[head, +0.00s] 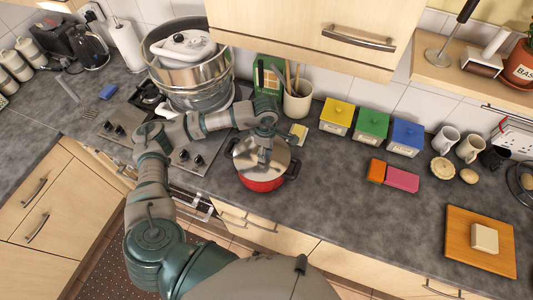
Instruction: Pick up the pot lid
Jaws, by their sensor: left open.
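A red pot (262,185) with dark side handles stands on the grey worktop near its front edge. A flat metal lid (245,170) covers the pot. My left gripper (265,156) points down over the middle of the lid, with its fingers at the lid's centre. It is open. The gripper hides the lid's knob, so I cannot tell whether the fingers touch it. My right gripper is not in view.
Stacked metal pots (185,75) stand on the hob behind my left arm. A utensil crock (297,102) and yellow, green and blue canisters (371,124) line the wall. A cutting board (465,250) lies right.

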